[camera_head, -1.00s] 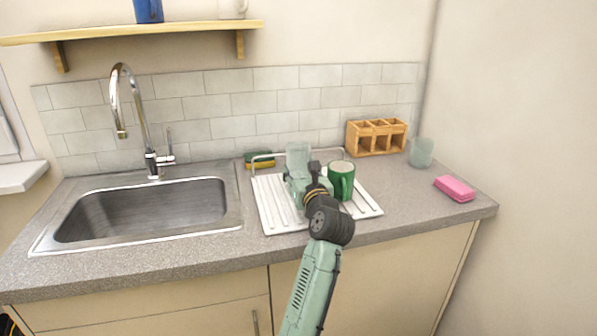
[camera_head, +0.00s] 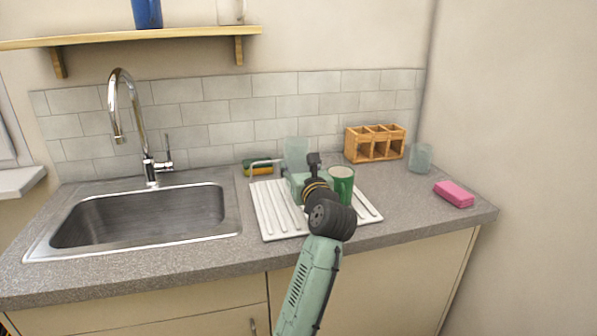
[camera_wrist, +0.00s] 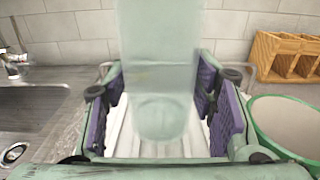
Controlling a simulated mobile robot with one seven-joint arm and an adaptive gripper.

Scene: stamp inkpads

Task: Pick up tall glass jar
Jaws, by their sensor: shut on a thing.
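The tall glass jar (camera_head: 296,149) is pale, translucent and upright above the back part of the white drying rack (camera_head: 281,224). My gripper (camera_head: 298,174) is shut on it, with the jar rising above the fingers. In the wrist view the jar (camera_wrist: 160,55) stands between the purple-padded fingers of my gripper (camera_wrist: 160,95), and its rounded base shows lower down over the rack's ridges. My wrist hides part of the jar in the head view.
A green mug (camera_head: 341,184) stands on the rack just right of my gripper. A sponge (camera_head: 258,167) lies behind the rack. A wooden organizer (camera_head: 375,145), another glass (camera_head: 420,158) and a pink block (camera_head: 454,194) stand to the right. The sink (camera_head: 145,217) is at left.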

